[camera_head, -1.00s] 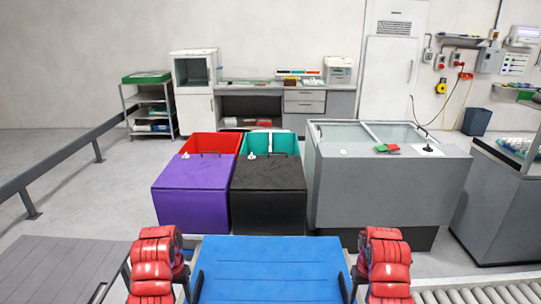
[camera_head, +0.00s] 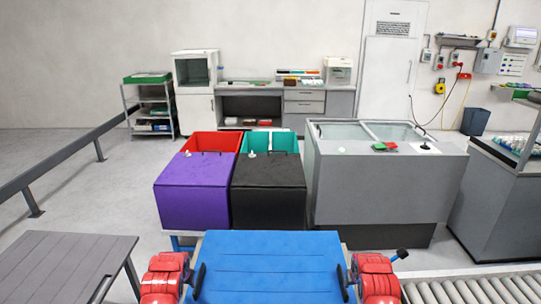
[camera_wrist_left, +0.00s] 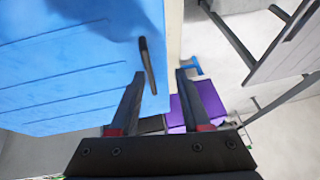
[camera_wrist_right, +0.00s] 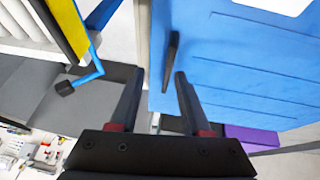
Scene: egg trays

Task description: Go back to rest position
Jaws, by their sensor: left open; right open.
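My left arm (camera_head: 165,278) and right arm (camera_head: 374,278) show as red segments at the bottom of the head view, on either side of a blue panel (camera_head: 270,268). Their fingers cannot be made out there. In the left wrist view my left gripper (camera_wrist_left: 160,74) is open with nothing between its fingers. A black handle (camera_wrist_left: 148,62) on the blue panel's edge lies just beyond the fingertips. In the right wrist view my right gripper (camera_wrist_right: 159,73) is open and empty, with another black handle (camera_wrist_right: 171,58) just beyond it. Whether the fingertips touch anything cannot be told.
Ahead stand a purple bin (camera_head: 192,193), a black bin (camera_head: 268,195) and a large grey chest (camera_head: 385,190). A grey slatted table (camera_head: 60,268) is at left, a roller conveyor (camera_head: 475,290) at lower right. A blue rod's black knob (camera_head: 402,254) protrudes near my right arm.

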